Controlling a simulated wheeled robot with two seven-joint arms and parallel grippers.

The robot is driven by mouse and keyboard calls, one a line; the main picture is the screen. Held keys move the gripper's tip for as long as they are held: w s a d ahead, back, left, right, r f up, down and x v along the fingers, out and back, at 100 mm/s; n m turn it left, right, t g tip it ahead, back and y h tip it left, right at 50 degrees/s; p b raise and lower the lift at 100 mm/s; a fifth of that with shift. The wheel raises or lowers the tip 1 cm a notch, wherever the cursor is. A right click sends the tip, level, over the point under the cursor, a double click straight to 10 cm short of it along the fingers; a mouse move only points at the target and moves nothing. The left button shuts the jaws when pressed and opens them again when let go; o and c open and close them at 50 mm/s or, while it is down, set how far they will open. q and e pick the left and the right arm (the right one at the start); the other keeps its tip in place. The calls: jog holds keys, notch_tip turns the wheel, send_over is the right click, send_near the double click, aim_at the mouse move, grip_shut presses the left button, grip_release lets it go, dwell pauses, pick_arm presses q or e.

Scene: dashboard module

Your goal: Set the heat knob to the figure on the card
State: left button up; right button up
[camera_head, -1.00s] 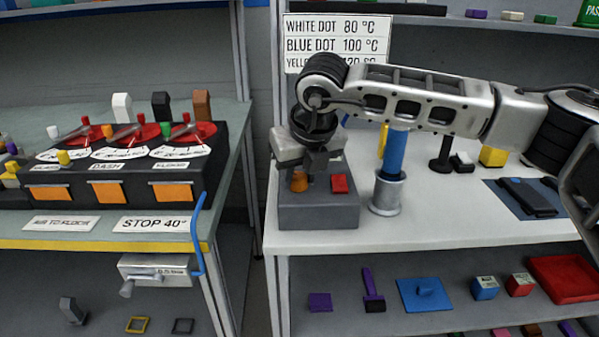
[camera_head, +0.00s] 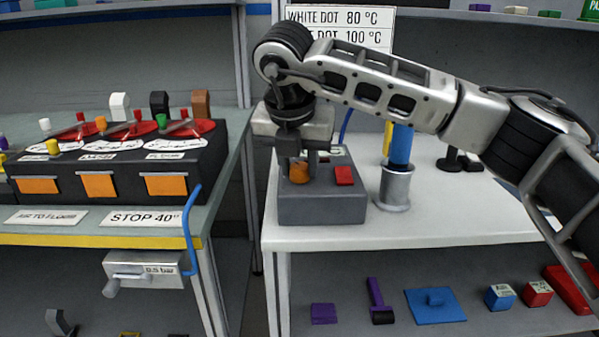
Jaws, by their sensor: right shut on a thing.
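A grey box (camera_head: 322,207) stands at the left end of the white table, with an orange knob (camera_head: 299,173) and a red square button (camera_head: 344,175) on its top. My right gripper (camera_head: 298,168) points down over the box and is shut on the orange knob, one finger on each side. Any scale around the knob is hidden or too small to read. The white card (camera_head: 345,17) on the back wall reads "WHITE DOT 80 °C" and a partly covered line ending "DOT 100 °C". My right arm hides its lower part. My left gripper is out of view.
A blue cylinder (camera_head: 401,145) stands in a metal cup (camera_head: 395,188) right of the box. A dark console (camera_head: 110,165) with red dials and orange flaps stands on the left bench. A blue hooked tube (camera_head: 190,230) hangs at that bench's edge.

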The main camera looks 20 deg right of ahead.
jog(key=shift+m+h, duration=0.3)
jog(key=shift+m, duration=0.4)
jog(key=shift+r, duration=0.1)
jog(key=o, duration=1)
